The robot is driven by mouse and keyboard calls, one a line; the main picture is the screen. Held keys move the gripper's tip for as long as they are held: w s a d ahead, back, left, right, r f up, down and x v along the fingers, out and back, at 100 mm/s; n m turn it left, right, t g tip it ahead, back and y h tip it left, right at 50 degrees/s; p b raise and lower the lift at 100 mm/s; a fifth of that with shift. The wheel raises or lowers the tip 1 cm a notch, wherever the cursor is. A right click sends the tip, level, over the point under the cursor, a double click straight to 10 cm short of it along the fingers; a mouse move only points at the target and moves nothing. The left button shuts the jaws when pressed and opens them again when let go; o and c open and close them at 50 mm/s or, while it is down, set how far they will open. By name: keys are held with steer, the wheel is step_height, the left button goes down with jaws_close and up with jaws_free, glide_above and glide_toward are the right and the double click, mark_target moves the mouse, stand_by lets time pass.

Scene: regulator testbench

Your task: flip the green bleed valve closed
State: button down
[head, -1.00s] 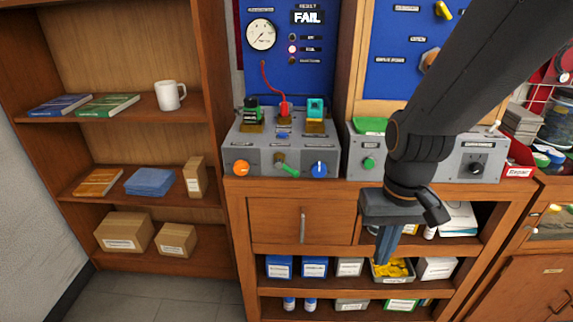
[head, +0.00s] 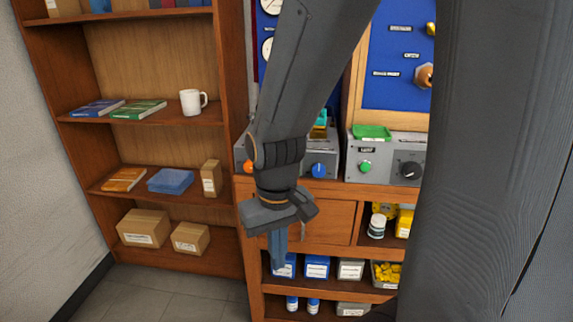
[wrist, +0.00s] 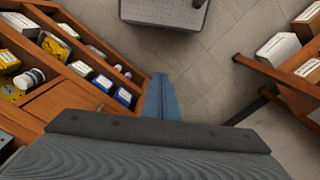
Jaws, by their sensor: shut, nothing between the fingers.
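My gripper (head: 278,262) hangs fingers down in front of the wooden cabinet's drawer, below the test bench. Its blue fingers are shut and empty; they also show in the wrist view (wrist: 160,82). The grey test bench box (head: 334,160) stands on the cabinet top, mostly behind my arm. Its blue knob (head: 319,170) shows right of my arm, and part of its orange knob (head: 248,167) shows left of it. The green bleed valve, between those knobs on the front face, is hidden behind my arm now.
The wooden shelf (head: 140,185) with books, a mug (head: 193,102) and boxes is at left. Open floor lies before the cabinet.

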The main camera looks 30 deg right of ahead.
steer(key=w+d+r+m+t+y+p, duration=0.2)
steer(key=w+d+r+m+t+p, duration=0.1)
steer(key=w+d+r, duration=0.4)
steer(key=w+d+r+m+t+y+p, duration=0.2)
steer(key=w+d+r+p, duration=0.4)
steer(key=d, duration=1)
step_height(320, 180, up, 5)
steer(key=w+m+t, duration=0.1)
steer(key=w+m, duration=0.1)
steer(key=shift+m, duration=0.3)
steer(key=shift+w+f, duration=0.15)
steer(key=p+x, duration=0.1)
steer(key=x, duration=0.3)
steer(key=p+x, duration=0.1)
steer(key=x, duration=0.4)
steer(key=p+x, duration=0.1)
steer(key=x, duration=0.4)
steer(key=shift+a, duration=0.25)
